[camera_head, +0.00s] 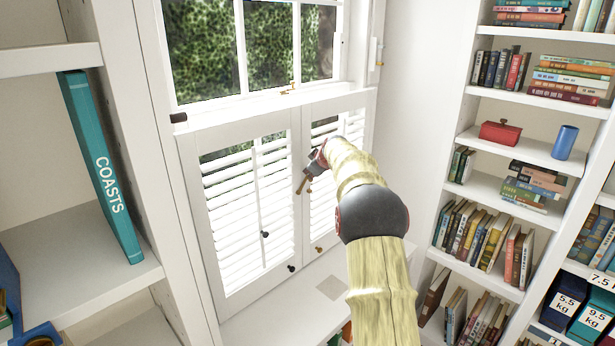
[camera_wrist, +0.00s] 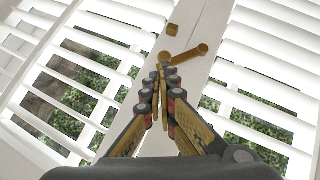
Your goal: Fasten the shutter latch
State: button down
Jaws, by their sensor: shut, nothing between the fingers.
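The white louvred shutters (camera_head: 245,215) stand closed, or nearly so, below the window. In the wrist view, the brass latch bar (camera_wrist: 184,56) lies slanted across the white middle stiles, with a round end at each side. A small brass block (camera_wrist: 172,30) sits apart from it, farther up the picture. The latch (camera_head: 300,186) shows small beside my gripper in the head view. My gripper (camera_wrist: 161,72) is shut and empty, its fingertips close to the bar's left round end; whether they touch cannot be told. My gripper (camera_head: 308,172) partly hides the middle stiles in the head view.
A white sill or bench top (camera_head: 290,292) runs below the shutters. Dark knobs (camera_head: 291,268) and a brass one (camera_head: 319,249) sit on the shutters. Bookshelves (camera_head: 530,150) stand on the right; a shelf with a teal book (camera_head: 100,165) stands close on the left.

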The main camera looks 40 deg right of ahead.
jog(key=d+y+p, duration=0.1)
jog(key=p, duration=0.1)
jog(key=d+m+y+p, duration=0.1)
jog(key=p, duration=0.1)
jog(key=d+m+y+p, duration=0.1)
jog(key=y+p, duration=0.1)
jog(key=p, duration=0.1)
jog(key=shift+w+d+f+g, duration=0.15)
jog(key=shift+d+f+g, duration=0.15)
jog(key=shift+d+f, duration=0.05)
dwell(0.4)
